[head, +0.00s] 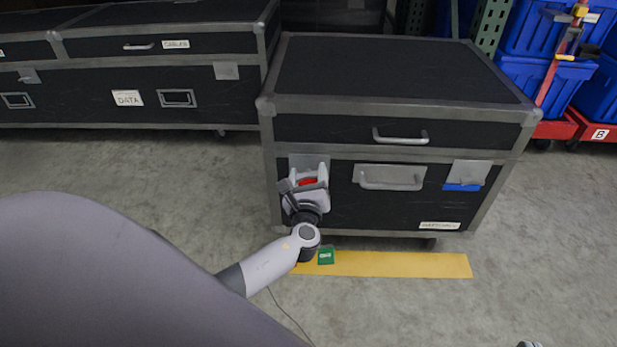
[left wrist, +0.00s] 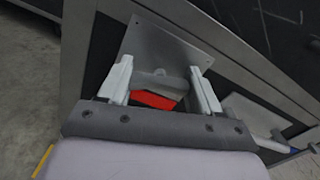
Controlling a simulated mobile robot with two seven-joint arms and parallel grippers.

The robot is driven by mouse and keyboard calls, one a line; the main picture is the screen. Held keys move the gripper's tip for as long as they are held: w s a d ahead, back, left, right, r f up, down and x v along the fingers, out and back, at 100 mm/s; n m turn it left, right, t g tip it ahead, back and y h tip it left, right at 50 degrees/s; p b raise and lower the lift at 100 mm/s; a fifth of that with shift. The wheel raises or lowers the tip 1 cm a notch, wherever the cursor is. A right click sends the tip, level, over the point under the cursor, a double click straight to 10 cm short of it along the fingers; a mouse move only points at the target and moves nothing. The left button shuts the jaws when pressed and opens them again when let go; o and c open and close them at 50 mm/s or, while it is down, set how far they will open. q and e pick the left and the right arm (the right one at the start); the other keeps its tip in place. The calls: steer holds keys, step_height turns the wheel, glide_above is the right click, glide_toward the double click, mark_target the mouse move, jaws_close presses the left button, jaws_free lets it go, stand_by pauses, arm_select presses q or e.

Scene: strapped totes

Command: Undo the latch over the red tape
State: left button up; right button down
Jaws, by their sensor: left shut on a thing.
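The latch over the red tape is on the front left of the black case (head: 345,200). Its grey metal plate (head: 310,160) also shows in the left wrist view (left wrist: 165,50). The red tape (head: 307,182) shows between my fingers, and in the left wrist view too (left wrist: 153,100). My left gripper (head: 309,176) is at this latch, with one finger on each side in the left wrist view (left wrist: 162,85). It is shut on the latch, whose lower part is mostly hidden by the gripper. Of my right gripper at most a small tip shows at the bottom edge.
A second latch (head: 468,172) with blue tape (head: 462,187) is on the case's right. A handle (head: 390,180) sits between the latches. A green item (head: 326,256) lies by the yellow floor strip (head: 400,264). Another long case (head: 80,85) stands at left, blue bins (head: 545,85) at right.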

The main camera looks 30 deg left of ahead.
arm_select(q)
steer(key=n, duration=0.2)
steer(key=shift+n, duration=0.4)
steer(key=n, duration=0.3)
steer(key=shift+n, duration=0.3)
steer(key=n, duration=0.4)
steer(key=shift+f, duration=0.1)
steer(key=shift+n, duration=2.2)
steer(key=o, duration=1.1)
steer(key=shift+c, duration=0.2)
